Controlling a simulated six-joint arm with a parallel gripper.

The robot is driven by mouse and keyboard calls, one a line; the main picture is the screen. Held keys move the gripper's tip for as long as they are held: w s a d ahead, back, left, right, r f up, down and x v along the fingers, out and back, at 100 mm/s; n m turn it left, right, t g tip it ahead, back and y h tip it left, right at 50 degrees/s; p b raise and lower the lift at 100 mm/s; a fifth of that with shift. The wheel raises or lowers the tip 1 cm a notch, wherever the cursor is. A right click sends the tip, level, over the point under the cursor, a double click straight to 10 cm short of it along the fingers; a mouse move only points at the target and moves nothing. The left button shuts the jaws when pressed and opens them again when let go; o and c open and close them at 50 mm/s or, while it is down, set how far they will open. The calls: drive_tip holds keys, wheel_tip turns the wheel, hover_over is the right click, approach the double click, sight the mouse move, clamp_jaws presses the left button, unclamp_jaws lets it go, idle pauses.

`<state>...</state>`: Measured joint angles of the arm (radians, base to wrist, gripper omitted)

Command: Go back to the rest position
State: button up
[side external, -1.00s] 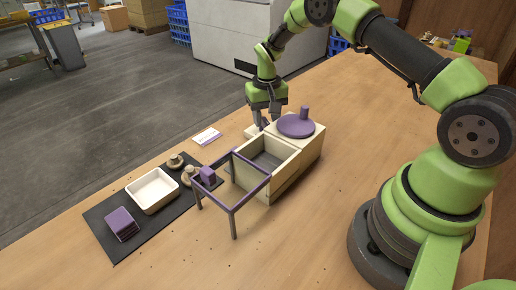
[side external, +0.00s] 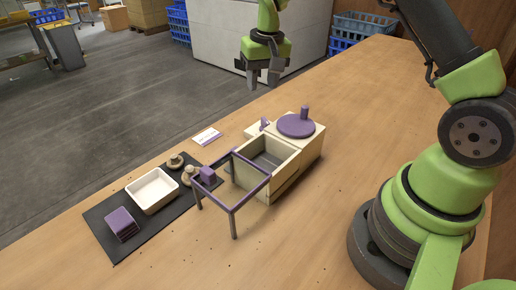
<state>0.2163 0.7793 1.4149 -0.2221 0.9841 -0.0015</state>
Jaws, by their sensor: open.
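My gripper (side external: 263,80) is open and empty, high above the far side of the table (side external: 380,130), with its fingers pointing down. Below it stands a cream box (side external: 283,180) with an open compartment and a round purple lid with a knob (side external: 296,125) on its right part.
A purple frame on legs (side external: 234,209) stands in front of the box. A black mat (side external: 100,216) holds a white tray (side external: 153,191), mushrooms (side external: 175,161) and a purple block (side external: 121,224). A white card (side external: 207,136) lies behind. The table's right side is clear.

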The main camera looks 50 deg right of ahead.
drive_tip(key=s+a+r+t, duration=0.2)
drive_tip(key=s+a+r, duration=0.1)
drive_tip(key=s+r, duration=0.3)
drive_tip(key=s+a+r+t, duration=0.1)
drive_tip(key=s+a+r, duration=0.3)
drive_tip(key=r, duration=0.5)
drive_tip(key=s+a+n+t+y, duration=0.1)
drive_tip(key=s+a+t+y, duration=0.1)
drive_tip(key=s, duration=1.2)
drive_tip(key=shift+s+a+r+n+t, duration=0.15)
drive_tip(key=shift+a+r+n+t, duration=0.3)
drive_tip(key=shift+a, duration=0.45)
